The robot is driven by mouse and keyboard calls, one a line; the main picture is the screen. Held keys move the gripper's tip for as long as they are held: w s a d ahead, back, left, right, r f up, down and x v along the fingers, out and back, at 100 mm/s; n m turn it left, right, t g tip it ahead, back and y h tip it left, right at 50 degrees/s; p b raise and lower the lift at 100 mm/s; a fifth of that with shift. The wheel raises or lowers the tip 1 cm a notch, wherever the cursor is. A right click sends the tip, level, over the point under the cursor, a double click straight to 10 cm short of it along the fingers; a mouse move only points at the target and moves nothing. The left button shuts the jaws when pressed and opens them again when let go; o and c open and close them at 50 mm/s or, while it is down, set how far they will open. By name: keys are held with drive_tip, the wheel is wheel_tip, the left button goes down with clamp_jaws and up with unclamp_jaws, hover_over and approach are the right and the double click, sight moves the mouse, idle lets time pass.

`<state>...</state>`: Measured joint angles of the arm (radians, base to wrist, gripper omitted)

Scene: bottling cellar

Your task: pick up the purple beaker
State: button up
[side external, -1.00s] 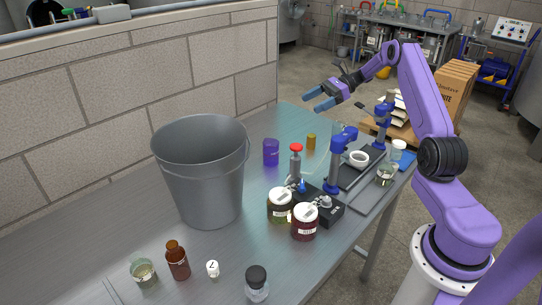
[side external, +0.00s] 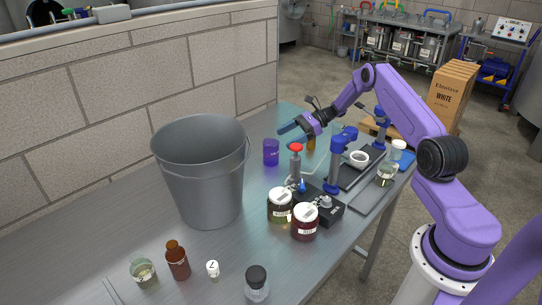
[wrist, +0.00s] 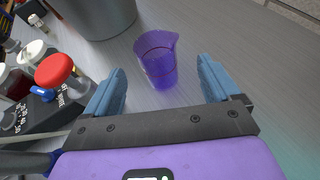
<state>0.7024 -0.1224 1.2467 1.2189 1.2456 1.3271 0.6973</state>
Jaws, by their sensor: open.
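The purple beaker (side external: 271,152) stands upright on the metal table, to the right of the large grey bucket, in the side external view. In the wrist view the beaker (wrist: 156,60) shows ahead of my gripper, between the lines of the two blue fingers, somewhat beyond their tips. My gripper (side external: 285,135) is open and empty, above the table just right of the beaker and pointing left. In the wrist view my gripper (wrist: 161,78) has its fingers apart, with nothing seen touching them.
The grey bucket (side external: 200,180) stands left of the beaker. An amber container (side external: 311,144) is partly behind my gripper. A block wall runs behind.

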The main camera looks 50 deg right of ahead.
sight(278, 144)
drive_tip(key=shift+x, duration=1.2)
drive_tip(key=x, duration=0.4)
drive_tip(key=shift+s+a+f, duration=0.1)
drive_tip(key=shift+s, duration=0.2)
drive_tip(key=shift+w+a+f, duration=0.3)
drive_tip(key=shift+w+a, duration=0.05)
drive_tip(key=shift+a, duration=0.2)
drive_tip(key=shift+c, duration=0.3)
drive_tip(key=c, duration=1)
